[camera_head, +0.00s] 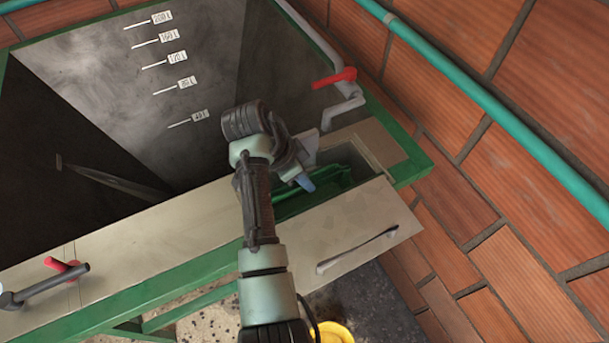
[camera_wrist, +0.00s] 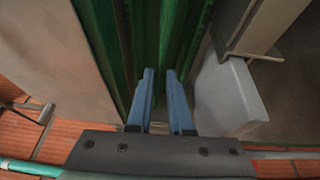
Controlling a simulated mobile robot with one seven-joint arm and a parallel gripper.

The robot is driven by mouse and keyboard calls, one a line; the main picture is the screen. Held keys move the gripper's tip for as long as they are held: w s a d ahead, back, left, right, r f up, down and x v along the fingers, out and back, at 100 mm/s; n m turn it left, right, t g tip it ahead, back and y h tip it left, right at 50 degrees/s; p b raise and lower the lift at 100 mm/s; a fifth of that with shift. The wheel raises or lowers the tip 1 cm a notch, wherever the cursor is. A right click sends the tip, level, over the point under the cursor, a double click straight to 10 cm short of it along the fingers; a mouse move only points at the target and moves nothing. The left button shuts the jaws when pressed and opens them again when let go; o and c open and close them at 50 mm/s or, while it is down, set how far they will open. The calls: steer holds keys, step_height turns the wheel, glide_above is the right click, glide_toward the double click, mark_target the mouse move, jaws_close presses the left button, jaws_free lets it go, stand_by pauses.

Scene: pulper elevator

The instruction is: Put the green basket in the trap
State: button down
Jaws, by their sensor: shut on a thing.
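The green basket (camera_head: 345,170) sits in the opening of the trap (camera_head: 385,212), a beige drawer-like box with a grey handle on its front panel. Part of the basket is hidden behind my arm. My gripper (camera_head: 306,184) reaches over the trap opening, with its blue fingers pointing down at the basket. In the wrist view, the gripper (camera_wrist: 160,74) is shut on a thin green wall of the basket (camera_wrist: 145,30), between its two blue fingers. I cannot tell whether the basket rests on the trap's bottom.
A large metal tank (camera_head: 190,70) with level marks lies behind and left. A red-handled valve (camera_head: 335,78) and grey pipe stand just behind the trap. A brick wall (camera_head: 480,210) with a teal pipe (camera_head: 480,100) bounds the right. A yellow object (camera_head: 335,333) lies below on the floor.

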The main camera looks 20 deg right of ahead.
steer(key=shift+f, duration=0.1)
steer(key=c, duration=0.8)
jaws_free()
steer(key=v, duration=1.2)
